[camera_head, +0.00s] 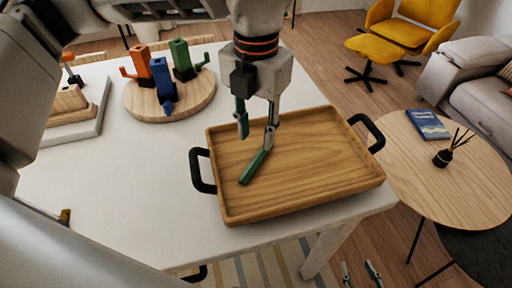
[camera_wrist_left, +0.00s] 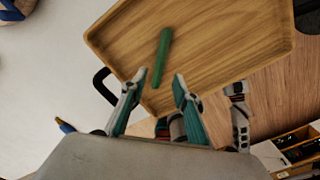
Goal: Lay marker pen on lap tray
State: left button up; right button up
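The green marker pen (camera_head: 254,167) lies on the floor of the wooden lap tray (camera_head: 330,170), toward its left side. The tray has black handles and stands on the white table. My left gripper (camera_head: 257,127) is above the tray with its two fingers apart and nothing between them in its grasp. In the left wrist view the pen (camera_wrist_left: 162,57) lies beyond the open fingers (camera_wrist_left: 160,78), its near end between the tips, with a gap on both sides. My right gripper (camera_head: 360,273) shows only as two separated fingertips at the bottom edge, low beside the table.
A round wooden board (camera_head: 184,100) with orange, blue and green block-like pieces stands behind the tray at left. A pale slab (camera_head: 75,125) with wooden pieces is further left. A round side table (camera_head: 450,190) holds a blue book (camera_head: 428,125) and a reed diffuser (camera_head: 443,158). The white tabletop before the board is clear.

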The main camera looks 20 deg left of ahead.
pick_arm(q)
jog(key=shift+r, duration=2.15)
